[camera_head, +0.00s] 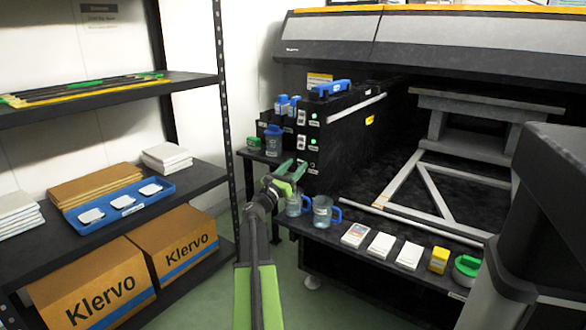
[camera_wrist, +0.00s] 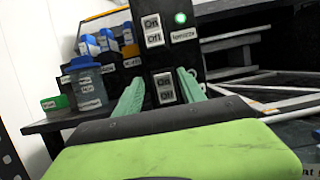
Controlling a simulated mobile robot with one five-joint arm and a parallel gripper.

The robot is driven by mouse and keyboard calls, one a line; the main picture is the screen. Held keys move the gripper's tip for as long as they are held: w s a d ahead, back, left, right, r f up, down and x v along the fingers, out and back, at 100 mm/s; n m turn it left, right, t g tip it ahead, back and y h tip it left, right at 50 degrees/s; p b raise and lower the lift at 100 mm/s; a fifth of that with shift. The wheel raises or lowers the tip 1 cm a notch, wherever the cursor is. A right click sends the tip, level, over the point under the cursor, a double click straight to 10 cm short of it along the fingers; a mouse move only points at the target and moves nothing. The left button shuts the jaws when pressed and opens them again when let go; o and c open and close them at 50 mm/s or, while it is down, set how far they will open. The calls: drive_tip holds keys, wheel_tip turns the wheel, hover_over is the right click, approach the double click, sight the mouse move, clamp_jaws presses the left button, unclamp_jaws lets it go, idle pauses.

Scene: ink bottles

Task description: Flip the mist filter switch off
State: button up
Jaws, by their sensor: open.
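A black panel (camera_head: 312,130) on the machine's left end carries a column of white On/Off switches with green lights beside them. The wrist view shows an upper switch (camera_wrist: 153,31) with a lit green light (camera_wrist: 180,18) and a label (camera_wrist: 183,36) too blurred to read. A lower switch (camera_wrist: 164,88) shows between my fingers. I cannot tell which switch is the mist filter's, nor which way the rockers are pressed. My gripper (camera_head: 292,170) is open and empty in front of the panel's lower part, its green fingers either side of the lower switch; it also fills the lower wrist view (camera_wrist: 162,84).
A blue-lidded jar (camera_head: 273,141) and a green-lidded container (camera_head: 254,144) stand left of the panel. Two blue-handled jugs (camera_head: 324,212) stand on the front ledge close to my gripper. White boxes (camera_head: 380,245) lie farther right. A shelf unit stands at left.

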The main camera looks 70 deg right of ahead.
drive_tip(key=b+v, duration=0.5)
drive_tip(key=v, duration=1.2)
drive_tip(key=shift+d, duration=0.1)
